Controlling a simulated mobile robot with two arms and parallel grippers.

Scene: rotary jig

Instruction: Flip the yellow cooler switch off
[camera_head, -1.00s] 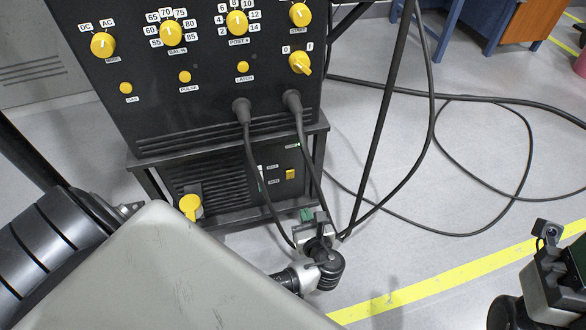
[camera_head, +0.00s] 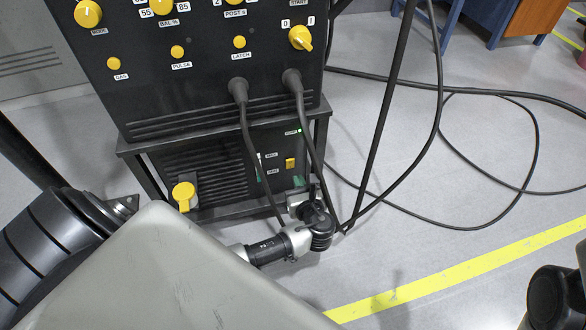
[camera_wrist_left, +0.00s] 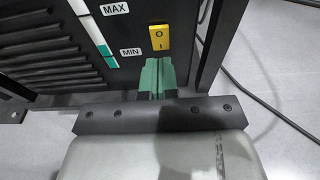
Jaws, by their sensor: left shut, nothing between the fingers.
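The yellow cooler switch (camera_head: 290,163) is a small rocker on the front of the black lower unit (camera_head: 210,160), under the large control panel. In the left wrist view the switch (camera_wrist_left: 159,42) is just beyond my fingertips and carries small dark marks. My left gripper (camera_head: 299,181) is below and slightly right of the switch in the head view. Its green fingers (camera_wrist_left: 158,75) are together and empty, just below the switch's lower edge. I cannot tell whether they touch the panel. My right gripper is out of view; only a dark part of that arm shows at the right edge.
Two thick cables (camera_head: 243,120) hang from the panel close to my left wrist. A frame post (camera_wrist_left: 216,45) stands right of the switch. A MIN/MAX level gauge (camera_wrist_left: 90,28) is left of it. A yellow lever (camera_head: 183,195) is farther left. Looped cables lie on the floor.

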